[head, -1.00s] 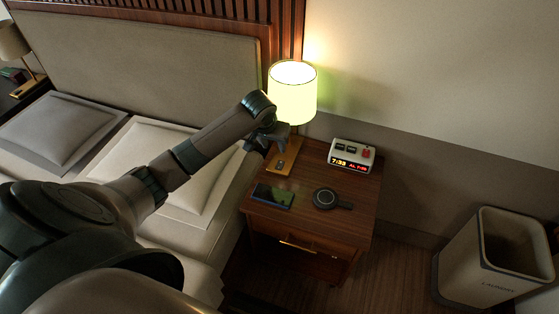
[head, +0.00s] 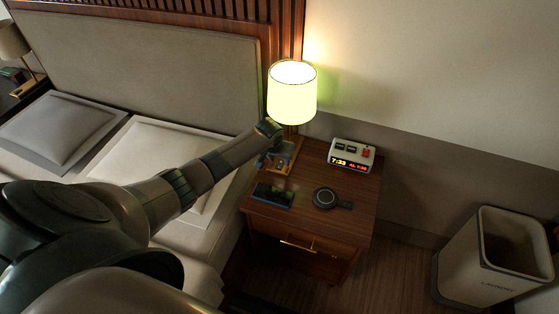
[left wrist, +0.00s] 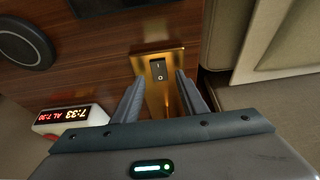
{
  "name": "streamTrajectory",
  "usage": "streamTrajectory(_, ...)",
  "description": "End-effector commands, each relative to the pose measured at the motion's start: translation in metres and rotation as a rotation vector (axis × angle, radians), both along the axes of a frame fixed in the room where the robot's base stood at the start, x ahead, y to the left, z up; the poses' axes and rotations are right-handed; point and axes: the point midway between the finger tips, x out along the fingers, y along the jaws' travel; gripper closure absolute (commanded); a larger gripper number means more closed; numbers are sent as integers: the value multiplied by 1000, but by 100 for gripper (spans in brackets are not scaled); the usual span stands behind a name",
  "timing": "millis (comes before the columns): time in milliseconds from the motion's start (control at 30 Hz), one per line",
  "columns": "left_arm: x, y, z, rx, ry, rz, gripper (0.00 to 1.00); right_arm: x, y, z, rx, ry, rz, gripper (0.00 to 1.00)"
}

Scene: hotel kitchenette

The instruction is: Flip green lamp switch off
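The lit lamp (head: 292,93) with a yellow-green shade stands at the back of the nightstand. Its brass base also shows in the left wrist view (left wrist: 172,55). A black rocker switch (left wrist: 159,70) marked I and O sits on that base. My left gripper (head: 277,158) is low over the lamp base and blocks much of it in the head view. In the left wrist view, its two fingers (left wrist: 159,82) are apart with nothing between them, and the switch shows just beyond, between the tips. I cannot tell whether a fingertip touches it. My right gripper is not in view.
On the nightstand (head: 310,228) are a dark phone (head: 272,195), a round black pad (head: 326,198) and an alarm clock (head: 352,156) reading 7:33. The bed (head: 150,165) is on the left. A laundry bin (head: 490,262) stands on the floor at right.

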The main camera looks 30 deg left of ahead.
Motion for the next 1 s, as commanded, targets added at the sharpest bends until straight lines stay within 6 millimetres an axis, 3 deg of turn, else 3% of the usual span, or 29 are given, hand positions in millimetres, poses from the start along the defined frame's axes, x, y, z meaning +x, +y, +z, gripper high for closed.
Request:
streamTrajectory(500,4,1,-10,0,0,0,61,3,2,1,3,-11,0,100)
streamTrajectory(667,4,1,-10,0,0,0,97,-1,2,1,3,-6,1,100)
streamTrajectory(700,4,1,-10,0,0,0,100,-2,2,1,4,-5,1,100)
streamTrajectory(1000,7,3,-10,-7,41,4,100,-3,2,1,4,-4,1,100)
